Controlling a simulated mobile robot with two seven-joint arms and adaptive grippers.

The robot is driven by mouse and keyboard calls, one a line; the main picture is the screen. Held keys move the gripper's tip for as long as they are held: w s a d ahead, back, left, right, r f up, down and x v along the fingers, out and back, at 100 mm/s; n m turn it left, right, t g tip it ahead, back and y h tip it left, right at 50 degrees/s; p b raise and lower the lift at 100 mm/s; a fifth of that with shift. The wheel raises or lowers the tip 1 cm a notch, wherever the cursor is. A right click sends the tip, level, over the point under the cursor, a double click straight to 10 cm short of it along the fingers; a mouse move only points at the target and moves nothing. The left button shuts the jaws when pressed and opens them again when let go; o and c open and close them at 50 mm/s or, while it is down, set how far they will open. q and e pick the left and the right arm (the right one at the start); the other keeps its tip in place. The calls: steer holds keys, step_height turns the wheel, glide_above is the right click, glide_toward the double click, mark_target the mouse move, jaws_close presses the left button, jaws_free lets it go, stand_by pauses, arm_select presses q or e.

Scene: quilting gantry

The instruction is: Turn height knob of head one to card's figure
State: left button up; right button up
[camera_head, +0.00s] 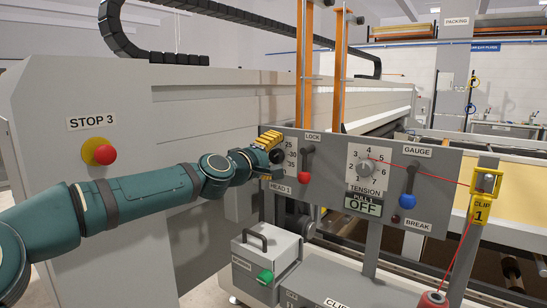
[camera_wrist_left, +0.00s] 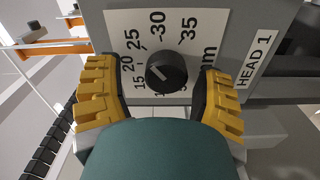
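The black height knob (camera_wrist_left: 167,72) sits on a white dial plate (camera_wrist_left: 118,28) beside the label HEAD 1 (camera_wrist_left: 256,62). The dial reads 15, 20, 25, 30, 35, with mm at its right. The knob's pale pointer line slants to the upper left, roughly between 20 and 25. My left gripper (camera_wrist_left: 165,88) is open, its yellow fingers on either side of the knob with visible gaps. My right gripper is not in view. I cannot make out a card with a figure.
On the same panel are a red LOCK lever (camera_head: 307,178), a TENSION knob (camera_head: 365,168) and a blue GAUGE lever (camera_head: 408,198). A red stop button (camera_head: 105,155) is behind my left arm.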

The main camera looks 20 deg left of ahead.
arm_select(q)
steer(key=shift+f, duration=0.15)
steer(key=shift+s, duration=0.15)
steer(key=shift+s+a+f, duration=0.1)
steer(key=shift+s+a, duration=0.25)
steer(key=shift+s, duration=0.15)
steer(key=v, duration=1)
steer(key=shift+s+r, duration=0.2)
steer(key=shift+s, duration=0.1)
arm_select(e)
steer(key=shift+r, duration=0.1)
arm_select(q)
steer(key=w+d+m+p, duration=0.1)
steer(key=w+m+p, duration=0.2)
steer(key=m+p, duration=0.2)
steer(key=w+d+m+p, duration=0.2)
steer(key=w+m+p, duration=0.2)
steer(key=m, duration=0.3)
steer(key=w+d+m+p, duration=0.1)
steer(key=w+m+p, duration=0.3)
steer(key=m+p, duration=0.3)
steer(key=shift+w+d+f, duration=0.1)
steer(key=shift+d, duration=0.1)
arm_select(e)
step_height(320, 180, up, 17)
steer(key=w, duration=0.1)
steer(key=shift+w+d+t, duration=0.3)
